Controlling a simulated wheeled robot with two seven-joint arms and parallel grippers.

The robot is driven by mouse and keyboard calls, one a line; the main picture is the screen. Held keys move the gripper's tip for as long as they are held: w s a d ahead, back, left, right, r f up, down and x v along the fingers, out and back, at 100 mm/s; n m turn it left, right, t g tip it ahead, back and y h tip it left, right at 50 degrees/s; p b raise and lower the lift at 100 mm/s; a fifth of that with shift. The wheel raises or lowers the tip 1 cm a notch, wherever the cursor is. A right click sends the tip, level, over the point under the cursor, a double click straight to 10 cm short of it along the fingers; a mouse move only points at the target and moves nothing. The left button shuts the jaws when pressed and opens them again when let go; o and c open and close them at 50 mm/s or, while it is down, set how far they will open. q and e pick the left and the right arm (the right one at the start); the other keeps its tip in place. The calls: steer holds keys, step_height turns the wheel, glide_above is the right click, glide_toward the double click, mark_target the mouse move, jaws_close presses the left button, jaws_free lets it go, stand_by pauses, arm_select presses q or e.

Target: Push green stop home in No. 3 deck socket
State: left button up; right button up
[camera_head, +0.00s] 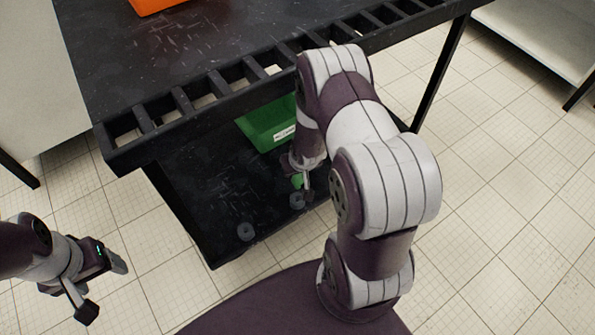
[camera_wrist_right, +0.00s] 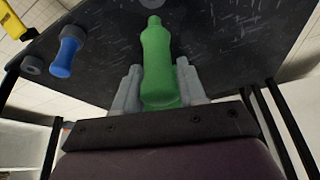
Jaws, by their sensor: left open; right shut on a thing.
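The green stop (camera_wrist_right: 158,65) is bottle-shaped and sits between the two grey fingers of my right gripper (camera_wrist_right: 160,82), which is shut on it. Its narrow end points away from the wrist, over the black deck. In the head view the green stop (camera_head: 297,181) shows as a small patch beside my right gripper (camera_head: 304,184), low over the lower deck (camera_head: 215,190). A grey ring socket (camera_head: 297,200) lies close by; I cannot tell whether the stop is in any socket, or which is No. 3. My left gripper (camera_head: 105,287) is open and empty, left of the deck.
Another grey ring (camera_head: 245,231) lies near the deck's front edge. A blue stop (camera_wrist_right: 66,55) and a yellow object (camera_wrist_right: 12,20) show in the wrist view. A green bin (camera_head: 268,122) stands deeper under the slotted upper table edge (camera_head: 180,103). An orange container (camera_head: 152,5) is on top.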

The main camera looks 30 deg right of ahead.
mark_target(297, 186)
steer(key=shift+r, duration=0.1)
step_height(297, 186, down, 6)
steer(key=b, duration=0.4)
steer(key=shift+r+p, duration=0.1)
steer(key=shift+p, duration=0.55)
stand_by(1.4)
steer(key=shift+f+b, duration=1.45)
steer(key=shift+f, duration=0.65)
steer(key=o, duration=1.2)
steer(key=shift+c, duration=0.2)
